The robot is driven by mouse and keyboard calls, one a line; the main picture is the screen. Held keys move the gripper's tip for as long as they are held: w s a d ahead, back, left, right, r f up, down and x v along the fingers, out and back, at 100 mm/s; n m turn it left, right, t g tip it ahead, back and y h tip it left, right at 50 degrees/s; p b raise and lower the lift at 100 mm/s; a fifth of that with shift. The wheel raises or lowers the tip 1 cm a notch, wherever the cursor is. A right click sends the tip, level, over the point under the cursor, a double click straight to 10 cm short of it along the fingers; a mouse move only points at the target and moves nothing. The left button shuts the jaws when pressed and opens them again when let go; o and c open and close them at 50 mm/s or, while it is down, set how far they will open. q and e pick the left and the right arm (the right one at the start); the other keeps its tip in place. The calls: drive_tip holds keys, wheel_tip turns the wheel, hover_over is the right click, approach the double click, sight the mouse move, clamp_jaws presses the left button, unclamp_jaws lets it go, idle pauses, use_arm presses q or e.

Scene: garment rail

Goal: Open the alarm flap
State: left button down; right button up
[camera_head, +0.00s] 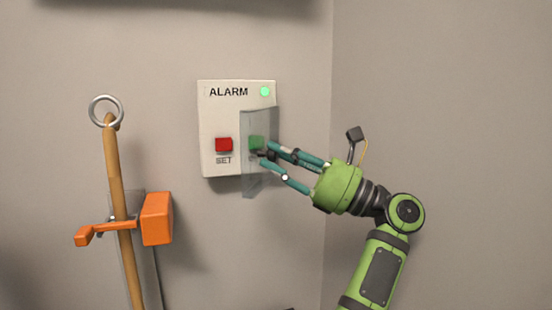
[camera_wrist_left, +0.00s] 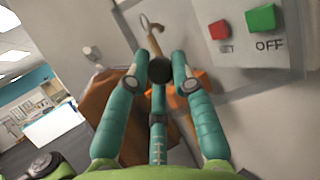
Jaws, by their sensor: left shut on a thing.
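The alarm panel (camera_head: 208,110) is a pale box on the wall with a lit green lamp (camera_head: 265,91). Its red SET button (camera_head: 223,144) is uncovered. A clear flap (camera_head: 249,181) stands out at an angle over the right part, with the green button (camera_head: 256,142) seen through it. My left gripper (camera_head: 264,156) is at the flap, its teal fingers shut on it; the exact contact is hard to see. In the left wrist view, the fingers (camera_wrist_left: 159,78) are below and left of the red (camera_wrist_left: 219,29) and green OFF (camera_wrist_left: 261,18) buttons. My right gripper is out of view.
Left of the panel, a wooden pole (camera_head: 118,180) with a metal ring (camera_head: 105,111) stands at an orange wall holder (camera_head: 156,219). A wall corner runs down to the right of the panel. The wall below the panel is mostly bare.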

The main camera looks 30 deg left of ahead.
use_arm(q)
drive_tip(key=shift+r, duration=0.2)
drive_tip(key=c, duration=1.3)
unclamp_jaws()
drive_tip(key=shift+c, duration=0.2)
drive_tip(key=shift+a+f, duration=0.1)
